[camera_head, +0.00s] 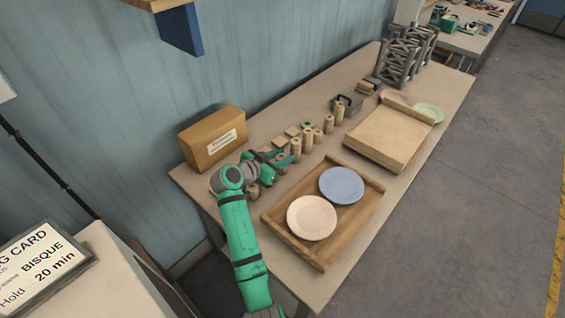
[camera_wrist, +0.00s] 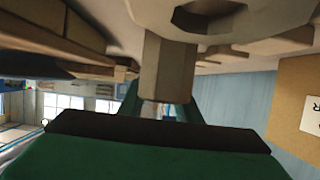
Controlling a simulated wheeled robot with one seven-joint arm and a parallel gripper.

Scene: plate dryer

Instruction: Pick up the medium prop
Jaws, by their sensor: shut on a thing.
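Several pale wooden props of different heights stand in rows on the table, among them a tall one (camera_head: 296,147) and another tall one (camera_head: 339,112). My gripper (camera_head: 281,161) reaches low over the table into the near end of these rows. It is shut on a wooden prop, which shows in the wrist view as a faceted upright post (camera_wrist: 167,70) between the green jaws. I cannot tell its height against the others, as the jaws hide part of it.
A wooden tray (camera_head: 277,238) with a pink plate (camera_head: 312,217) and a blue plate (camera_head: 341,186) lies to the right. A cardboard box (camera_head: 213,139) stands behind my gripper. A pale board (camera_head: 388,138) and dark lattice racks (camera_head: 398,61) are farther along.

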